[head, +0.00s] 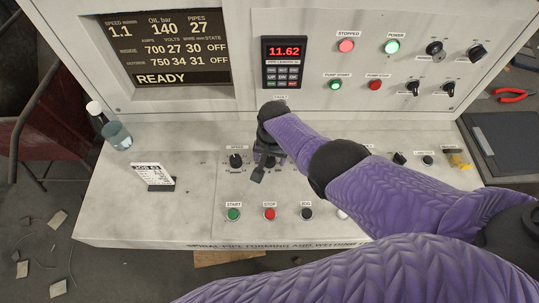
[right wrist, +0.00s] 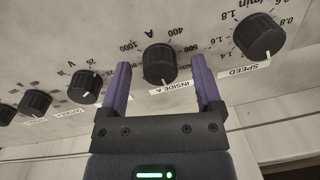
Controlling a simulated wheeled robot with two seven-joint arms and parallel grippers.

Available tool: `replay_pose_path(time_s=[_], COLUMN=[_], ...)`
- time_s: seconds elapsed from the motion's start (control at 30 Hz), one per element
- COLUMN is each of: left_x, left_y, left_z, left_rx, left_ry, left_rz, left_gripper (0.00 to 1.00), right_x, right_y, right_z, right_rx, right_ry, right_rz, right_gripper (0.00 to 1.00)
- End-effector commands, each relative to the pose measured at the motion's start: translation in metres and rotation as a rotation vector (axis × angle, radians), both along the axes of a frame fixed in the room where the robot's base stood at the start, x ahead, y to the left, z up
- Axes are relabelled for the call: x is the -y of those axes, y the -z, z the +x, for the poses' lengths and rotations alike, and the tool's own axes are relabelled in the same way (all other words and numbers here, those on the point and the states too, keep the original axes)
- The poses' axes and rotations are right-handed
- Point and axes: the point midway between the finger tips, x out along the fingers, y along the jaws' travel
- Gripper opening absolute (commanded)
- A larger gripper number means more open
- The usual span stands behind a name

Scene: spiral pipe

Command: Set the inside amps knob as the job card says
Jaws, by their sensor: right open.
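The inside amps knob (right wrist: 160,64) is a black ribbed dial labelled INSIDE A in the right wrist view, on a scale with 400 and 1000 readable. My right gripper (right wrist: 161,72) is open, with one purple finger on each side of the knob; I cannot tell whether they touch it. In the head view my right gripper (head: 262,166) is over the console's dial row and hides this knob. The job card (head: 153,177) stands on the console at the left, its print too small to read beyond JOB 63. My left gripper is not in view.
The screen (head: 165,50) shows INSIDE 700 27 30 OFF and READY. The speed knob (right wrist: 259,37) and a volts-side knob (right wrist: 84,87) flank the inside amps knob. START (head: 233,214) and STOP (head: 269,214) buttons lie in front. A bottle (head: 116,135) stands at left.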

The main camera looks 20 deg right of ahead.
Motion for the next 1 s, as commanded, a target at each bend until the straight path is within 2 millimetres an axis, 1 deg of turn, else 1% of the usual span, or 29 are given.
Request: replay_pose_path(time_s=[0.07, 0.17, 0.2, 0.3, 0.43, 0.53, 1.0], left_x=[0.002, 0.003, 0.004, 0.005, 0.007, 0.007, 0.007], left_y=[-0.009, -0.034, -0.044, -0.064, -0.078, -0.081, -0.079], left_z=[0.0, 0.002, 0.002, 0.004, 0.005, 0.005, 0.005], left_rx=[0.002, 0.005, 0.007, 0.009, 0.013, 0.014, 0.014], left_ry=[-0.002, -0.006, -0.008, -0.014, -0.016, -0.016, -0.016], left_rz=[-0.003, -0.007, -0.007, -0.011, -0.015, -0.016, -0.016], left_gripper=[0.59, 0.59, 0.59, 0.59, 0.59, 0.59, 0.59], right_x=[0.0, 0.002, 0.002, 0.004, 0.004, 0.005, 0.005], right_y=[-0.009, -0.038, -0.05, -0.075, -0.095, -0.1, -0.099], right_z=[0.0, 0.0, -0.001, -0.001, -0.002, -0.002, -0.002], right_rx=[0.0, 0.003, 0.003, 0.003, 0.002, 0.001, 0.0], right_ry=[0.0, 0.001, 0.001, 0.0, 0.0, 0.0, 0.0], right_rz=[0.0, 0.001, 0.001, 0.0, 0.0, 0.0, 0.0], right_gripper=[0.83, 0.83, 0.83, 0.83, 0.83, 0.83, 0.83])
